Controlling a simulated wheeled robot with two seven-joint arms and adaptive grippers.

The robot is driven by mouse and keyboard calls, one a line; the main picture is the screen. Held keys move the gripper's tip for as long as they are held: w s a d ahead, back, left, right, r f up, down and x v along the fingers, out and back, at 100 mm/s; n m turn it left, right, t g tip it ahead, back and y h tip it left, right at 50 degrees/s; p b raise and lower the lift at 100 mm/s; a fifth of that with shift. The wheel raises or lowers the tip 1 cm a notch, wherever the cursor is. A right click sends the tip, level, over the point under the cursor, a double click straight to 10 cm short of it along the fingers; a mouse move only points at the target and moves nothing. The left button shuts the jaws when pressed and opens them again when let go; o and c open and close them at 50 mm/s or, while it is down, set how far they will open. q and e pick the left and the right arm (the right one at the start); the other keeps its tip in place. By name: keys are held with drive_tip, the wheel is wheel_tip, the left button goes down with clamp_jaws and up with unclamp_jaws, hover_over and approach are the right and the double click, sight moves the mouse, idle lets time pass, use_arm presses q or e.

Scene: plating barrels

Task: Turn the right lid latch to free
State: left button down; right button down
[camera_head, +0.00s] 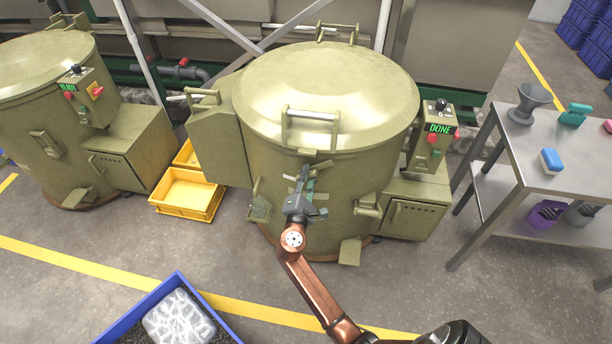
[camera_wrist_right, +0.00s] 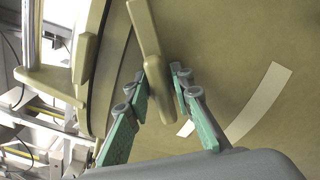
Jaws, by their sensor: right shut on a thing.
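The olive barrel (camera_head: 310,215) stands in the middle of the head view, its domed lid (camera_head: 335,80) down on the rim. My right gripper (camera_head: 304,182) is at the front wall just below the lid's front handle (camera_head: 310,122). In the right wrist view the fingers (camera_wrist_right: 160,95) are closed around the lower part of an olive latch lever (camera_wrist_right: 150,38), which stands slightly tilted against the wall. In the head view my gripper mostly hides this latch. A pale curved mark (camera_wrist_right: 262,98) is on the wall beside it. My left gripper is out of view.
A control box reading DONE (camera_head: 435,135) is at the barrel's right. A steel table (camera_head: 510,185) stands further right, a second barrel (camera_head: 45,130) at left. Yellow bins (camera_head: 187,195) and a blue crate (camera_head: 130,325) are on the floor.

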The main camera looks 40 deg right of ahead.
drive_tip(key=m+b, duration=0.1)
drive_tip(key=m, duration=0.2)
drive_tip(key=f+m+b, duration=0.1)
drive_tip(key=m+b, duration=0.1)
drive_tip(key=m, duration=0.1)
drive_tip(key=shift+s+d+m, duration=0.1)
drive_tip(key=shift+s+m, duration=0.05)
drive_tip(key=shift+m, duration=0.25)
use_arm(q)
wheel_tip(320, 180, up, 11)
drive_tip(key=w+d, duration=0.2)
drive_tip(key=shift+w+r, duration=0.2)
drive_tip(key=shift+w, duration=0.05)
use_arm(e)
drive_tip(key=shift+m, duration=0.4)
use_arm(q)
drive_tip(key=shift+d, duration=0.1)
use_arm(e)
drive_tip(key=c, duration=2.1)
unclamp_jaws()
drive_tip(key=o, duration=0.4)
drive_tip(key=shift+r, duration=0.15)
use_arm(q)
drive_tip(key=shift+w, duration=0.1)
